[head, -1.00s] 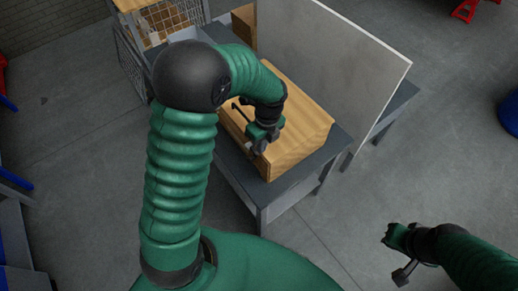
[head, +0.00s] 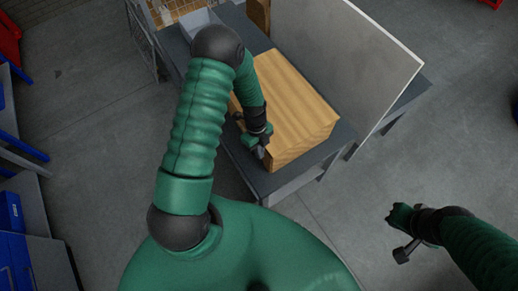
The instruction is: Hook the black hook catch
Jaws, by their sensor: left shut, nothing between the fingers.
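A wooden box (head: 300,100) sits on a dark grey workbench (head: 240,160). My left gripper (head: 261,153) is shut and empty, pointing down at the box's near left side, by the bench edge. I cannot tell whether it touches the box. The black hook catch cannot be made out for certain; my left arm and gripper cover much of that side of the box. My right gripper (head: 393,218) hangs over open floor at the lower right, away from the bench. Its fingers are too small and dark to tell whether they are open.
A large pale upright panel (head: 350,55) stands along the right of the box. A grey bin (head: 197,22) and a wire mesh rack (head: 143,38) are behind the bench. Blue shelving (head: 18,235) stands at the far left. The floor at right is clear.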

